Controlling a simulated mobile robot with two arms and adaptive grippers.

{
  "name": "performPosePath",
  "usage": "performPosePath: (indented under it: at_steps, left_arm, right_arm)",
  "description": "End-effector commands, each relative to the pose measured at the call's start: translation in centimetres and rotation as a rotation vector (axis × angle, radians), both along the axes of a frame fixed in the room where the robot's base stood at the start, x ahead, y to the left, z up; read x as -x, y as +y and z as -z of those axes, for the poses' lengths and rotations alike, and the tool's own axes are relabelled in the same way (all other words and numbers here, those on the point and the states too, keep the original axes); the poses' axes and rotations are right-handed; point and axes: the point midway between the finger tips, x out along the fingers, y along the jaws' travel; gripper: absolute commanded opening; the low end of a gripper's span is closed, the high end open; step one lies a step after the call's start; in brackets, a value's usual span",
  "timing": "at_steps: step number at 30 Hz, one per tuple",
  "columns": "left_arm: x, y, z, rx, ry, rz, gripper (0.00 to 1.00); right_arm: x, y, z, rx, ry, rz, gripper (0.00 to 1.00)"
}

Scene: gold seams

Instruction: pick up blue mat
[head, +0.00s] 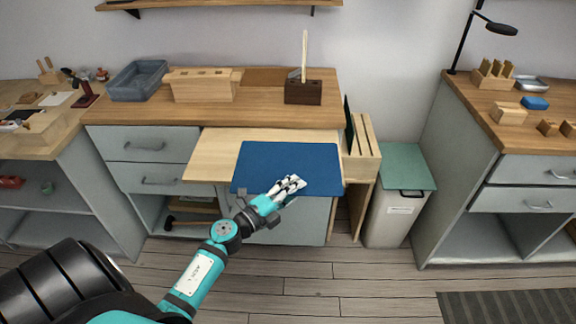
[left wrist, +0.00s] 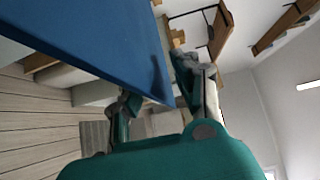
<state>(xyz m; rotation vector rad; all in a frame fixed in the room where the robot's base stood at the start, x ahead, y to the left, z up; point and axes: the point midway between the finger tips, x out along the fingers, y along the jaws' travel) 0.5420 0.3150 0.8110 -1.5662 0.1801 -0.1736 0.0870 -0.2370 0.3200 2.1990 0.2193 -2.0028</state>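The blue mat (head: 280,160) lies flat on a light wooden pull-out board (head: 212,155), with its front edge slightly past the board's front edge. My left gripper (head: 289,185) is at the mat's front edge, right of its middle. In the left wrist view the mat (left wrist: 90,35) runs between the two spread fingers of my left gripper (left wrist: 157,88). One finger is on its upper side with a shadow on the blue, the other below. A gap shows between fingers and mat, so the gripper looks open. My right gripper is not in view.
Behind the board, the worktop holds a grey bin (head: 137,82), a wooden block (head: 201,86) and a dark holder (head: 303,92). A green-lidded bin (head: 400,168) and a slatted wooden rack (head: 362,140) stand to the right. The floor in front is clear.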

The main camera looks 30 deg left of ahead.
Motion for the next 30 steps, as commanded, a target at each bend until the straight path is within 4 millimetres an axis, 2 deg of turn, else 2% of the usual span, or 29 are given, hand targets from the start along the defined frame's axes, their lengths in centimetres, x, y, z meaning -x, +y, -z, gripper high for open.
performPosePath:
  at_steps: [4, 11, 30]
  left_arm:
    - [0.04, 0.00, 0.03, 0.001, 0.000, 0.000, 0.31]
    - [0.06, 0.00, 0.03, 0.000, 0.000, 0.000, 0.01]
    - [0.06, 0.04, -0.08, -0.001, -0.001, 0.000, 0.00]
  right_arm:
    - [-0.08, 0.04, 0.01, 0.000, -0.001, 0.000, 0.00]
    - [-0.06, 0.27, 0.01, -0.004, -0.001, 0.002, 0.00]
    - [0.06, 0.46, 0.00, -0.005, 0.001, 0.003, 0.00]
